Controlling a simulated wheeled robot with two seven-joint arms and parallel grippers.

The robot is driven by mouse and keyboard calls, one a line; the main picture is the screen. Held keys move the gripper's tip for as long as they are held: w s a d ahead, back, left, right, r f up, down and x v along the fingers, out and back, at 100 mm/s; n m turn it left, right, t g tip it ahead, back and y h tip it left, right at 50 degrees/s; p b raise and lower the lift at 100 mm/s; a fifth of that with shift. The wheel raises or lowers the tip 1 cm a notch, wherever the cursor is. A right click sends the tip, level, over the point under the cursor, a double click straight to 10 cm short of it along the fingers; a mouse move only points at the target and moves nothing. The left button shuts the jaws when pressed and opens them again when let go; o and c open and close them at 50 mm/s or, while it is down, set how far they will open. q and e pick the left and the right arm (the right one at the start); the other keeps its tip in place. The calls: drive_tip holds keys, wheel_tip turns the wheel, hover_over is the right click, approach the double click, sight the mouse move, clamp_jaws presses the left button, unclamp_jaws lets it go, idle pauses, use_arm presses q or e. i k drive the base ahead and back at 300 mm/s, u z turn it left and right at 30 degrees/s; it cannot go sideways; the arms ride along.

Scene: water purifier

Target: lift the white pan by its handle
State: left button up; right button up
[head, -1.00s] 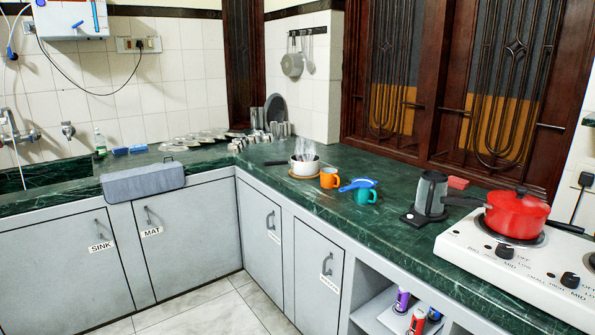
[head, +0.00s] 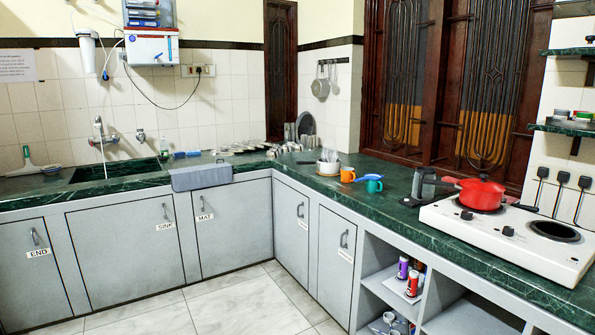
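The white pan (head: 328,168) stands on the green counter near the inner corner, on a round brown mat. Its dark handle (head: 306,162) points to the left, and several thin utensils stick up out of it. Neither of my grippers is in the head view, so nothing is seen touching the pan.
An orange mug (head: 347,175) and a teal mug (head: 373,184) stand right of the pan. A kettle (head: 420,186) and a red pot (head: 480,194) on a white stove (head: 520,235) are farther right. The tiled floor (head: 225,305) is clear.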

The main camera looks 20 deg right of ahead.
sight(325, 169)
drive_tip(key=u, duration=0.25)
drive_tip(key=i, duration=1.9)
drive_tip(key=z, duration=0.5)
drive_tip(key=i, duration=1.65)
drive_tip(key=z, duration=1.15)
